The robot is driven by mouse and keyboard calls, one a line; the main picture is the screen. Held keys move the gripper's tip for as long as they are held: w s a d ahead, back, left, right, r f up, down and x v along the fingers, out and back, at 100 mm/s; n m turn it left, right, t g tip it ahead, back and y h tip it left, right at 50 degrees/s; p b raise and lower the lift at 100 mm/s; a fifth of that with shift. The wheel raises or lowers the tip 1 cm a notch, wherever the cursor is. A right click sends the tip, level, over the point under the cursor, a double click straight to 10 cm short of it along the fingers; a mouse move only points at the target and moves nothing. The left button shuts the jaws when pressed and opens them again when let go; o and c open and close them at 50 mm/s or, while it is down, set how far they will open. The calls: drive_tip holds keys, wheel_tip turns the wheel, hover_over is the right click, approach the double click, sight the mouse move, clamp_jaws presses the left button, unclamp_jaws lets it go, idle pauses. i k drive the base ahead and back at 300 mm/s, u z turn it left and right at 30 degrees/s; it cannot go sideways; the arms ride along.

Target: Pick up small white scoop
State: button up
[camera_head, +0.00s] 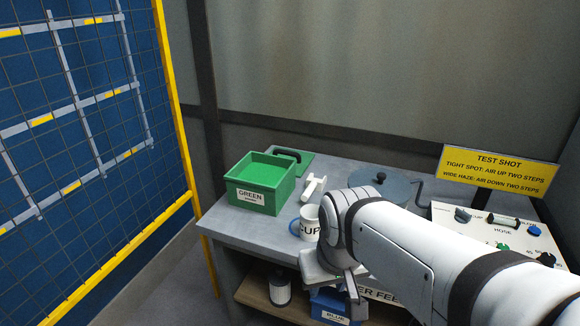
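The small white scoop (313,187) lies on the grey workbench, between the green bin and the white cup. My arm reaches in from the lower right. My gripper (345,284) points downward at the bench's front edge, in front of the cup and to the lower right of the scoop. It is well apart from the scoop. One grey finger shows clearly, but the gap between the fingers does not, so I cannot tell whether it is open or shut.
A green bin (258,196) marked GREEN has a green lid (301,157) behind it. The white cup (309,226) stands near the front edge. A grey round lidded pot (384,186), a control panel (474,231) and a yellow sign (497,171) are right. A mesh fence (84,108) stands left.

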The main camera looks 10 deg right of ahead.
sight(313, 184)
drive_tip(key=u, duration=0.1)
drive_tip(key=i, duration=0.9)
drive_tip(key=z, duration=0.1)
